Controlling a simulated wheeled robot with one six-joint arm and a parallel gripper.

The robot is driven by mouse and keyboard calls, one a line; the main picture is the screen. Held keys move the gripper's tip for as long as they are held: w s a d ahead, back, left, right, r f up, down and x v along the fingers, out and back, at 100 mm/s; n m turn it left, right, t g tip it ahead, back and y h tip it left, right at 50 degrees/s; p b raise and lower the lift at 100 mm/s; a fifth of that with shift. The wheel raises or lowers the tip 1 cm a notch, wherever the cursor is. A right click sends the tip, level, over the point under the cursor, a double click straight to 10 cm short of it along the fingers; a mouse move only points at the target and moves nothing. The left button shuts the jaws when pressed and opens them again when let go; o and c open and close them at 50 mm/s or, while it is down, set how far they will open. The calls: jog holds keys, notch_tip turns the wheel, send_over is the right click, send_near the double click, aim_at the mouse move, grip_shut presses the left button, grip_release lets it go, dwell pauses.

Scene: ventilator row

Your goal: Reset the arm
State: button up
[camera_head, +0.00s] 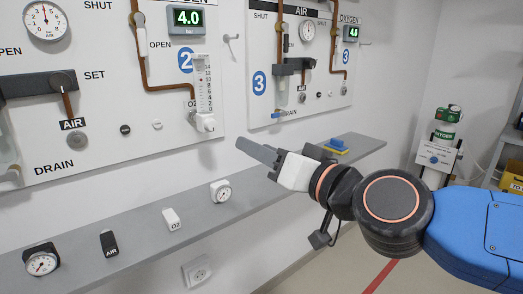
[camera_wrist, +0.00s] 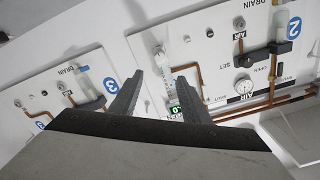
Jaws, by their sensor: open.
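My gripper (camera_head: 258,152) is in the middle of the head view, at the end of my arm, which reaches in from the right. It points left toward the wall panels, in front of and above the grey shelf (camera_head: 110,241). In the wrist view my gripper's two dark fingers (camera_wrist: 160,77) stand apart with nothing between them. Panel 2 (camera_head: 110,140), with its flowmeter (camera_head: 203,88) and a 4.0 display (camera_head: 188,18), is beyond the fingers to the left. Panel 3 (camera_head: 268,108) is behind, to the right. The gripper appears clear of both panels and the shelf.
On the shelf are a gauge (camera_head: 41,262), a black AIR block (camera_head: 108,243), a white O2 block (camera_head: 171,218), another gauge (camera_head: 220,191) and a blue-yellow item (camera_head: 337,146). An oxygen cylinder stand (camera_head: 437,150) is at the back right. Floor shows below my arm.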

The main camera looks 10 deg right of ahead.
dwell(0.3)
jog(key=d+f+n+g+h, duration=0.2)
jog(key=d+f+g, duration=0.15)
jog(key=f, duration=0.65)
jog(key=s+d+f+m+g+h, duration=0.1)
jog(key=s+d+f+g+h, duration=0.2)
jog(key=d+f, duration=0.6)
jog(key=s+d+f+m+g+h, duration=0.1)
jog(key=s+d+f+g+h, duration=0.3)
jog(key=s+d+f, duration=0.3)
jog(key=d+f, duration=0.1)
jog(key=d, duration=0.2)
jog(key=shift+f+m+h, duration=0.3)
jog(key=shift+f+m, duration=0.05)
jog(key=shift+m, duration=0.05)
jog(key=shift+w, duration=0.1)
dwell(0.9)
